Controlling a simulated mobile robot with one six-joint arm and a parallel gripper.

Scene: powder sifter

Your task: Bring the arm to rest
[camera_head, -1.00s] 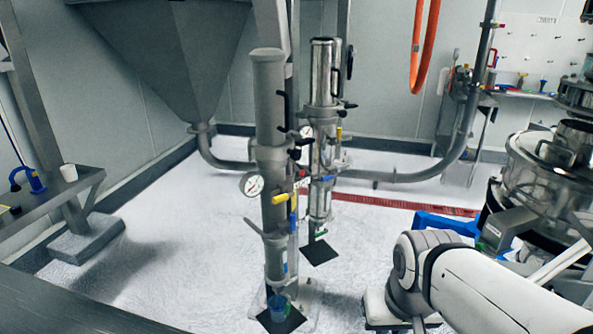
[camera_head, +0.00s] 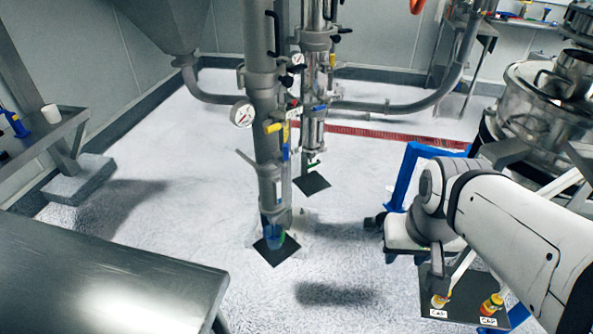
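My white arm (camera_head: 520,235) reaches in from the lower right edge. Its rounded joint (camera_head: 430,200) stands near a blue frame. Below this joint a grey part, which seems to be my gripper (camera_head: 440,268), points down above a dark board (camera_head: 462,302). Its fingers are too small and too much side-on to tell open from shut. I see nothing clearly held in it.
A metal table (camera_head: 110,285) fills the lower left. Two vertical pipe columns, a grey one (camera_head: 264,110) and a shiny one (camera_head: 313,100), stand mid-view. A blue cup (camera_head: 272,235) is at the grey column's foot. A steel sifter (camera_head: 545,110) stands right. Floor between is clear.

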